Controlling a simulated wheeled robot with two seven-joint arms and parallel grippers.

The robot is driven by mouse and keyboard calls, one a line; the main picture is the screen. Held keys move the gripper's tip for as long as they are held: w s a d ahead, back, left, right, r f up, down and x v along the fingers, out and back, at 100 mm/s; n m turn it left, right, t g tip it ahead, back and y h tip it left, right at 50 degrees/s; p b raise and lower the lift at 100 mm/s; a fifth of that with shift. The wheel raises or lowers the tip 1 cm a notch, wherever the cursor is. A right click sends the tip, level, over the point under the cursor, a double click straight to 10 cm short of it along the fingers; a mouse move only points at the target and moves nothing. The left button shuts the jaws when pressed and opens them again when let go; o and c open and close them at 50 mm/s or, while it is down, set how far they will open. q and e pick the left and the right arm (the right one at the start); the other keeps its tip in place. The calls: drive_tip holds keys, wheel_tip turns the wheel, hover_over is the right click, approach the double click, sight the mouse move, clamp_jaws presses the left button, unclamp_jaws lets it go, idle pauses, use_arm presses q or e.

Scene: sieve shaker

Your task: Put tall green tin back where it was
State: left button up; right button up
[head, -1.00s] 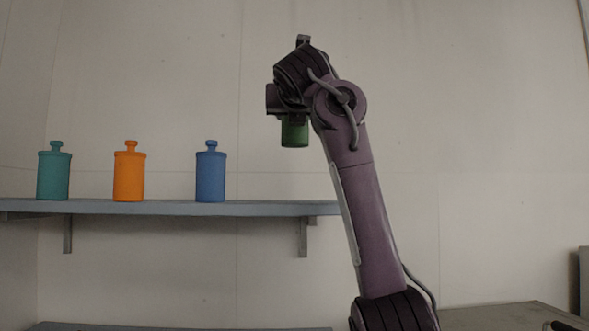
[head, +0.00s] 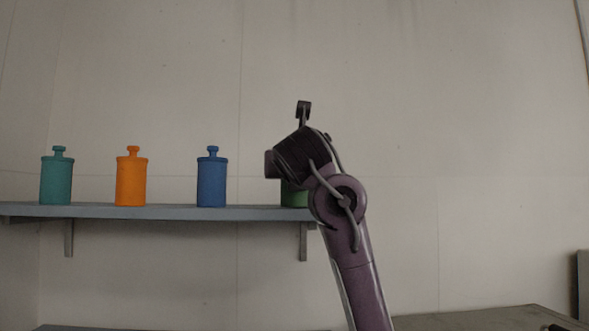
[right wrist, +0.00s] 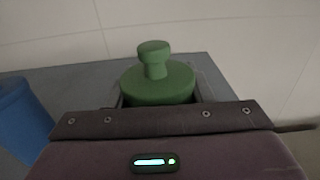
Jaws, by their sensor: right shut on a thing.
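The tall green tin (head: 294,196) is at the right end of the wall shelf in the head view, mostly hidden behind my right wrist. In the right wrist view its lid and knob (right wrist: 157,80) stand upright between the jaws. My right gripper (right wrist: 160,100) is shut on the green tin. In the head view the tin's bottom is level with the shelf top; I cannot tell for certain whether it rests there. The shelf (head: 170,212) shows its front edge and brackets. My left gripper is not in view.
On the shelf, left to right, stand a teal tin (head: 56,178), an orange tin (head: 131,179) and a blue tin (head: 212,180). The blue tin is nearest to the green one, with a gap between. A grey-brown surface (head: 480,318) is at the lower right.

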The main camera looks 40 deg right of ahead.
drive_tip(key=o, duration=0.6)
drive_tip(key=shift+f, duration=0.15)
drive_tip(key=shift+c, duration=0.2)
drive_tip(key=o, duration=0.4)
drive_tip(key=shift+o, duration=0.2)
drive_tip(key=shift+r, duration=0.25)
drive_tip(key=b+v, duration=0.5)
drive_tip(key=v, duration=0.7)
drive_tip(key=shift+b, duration=0.35)
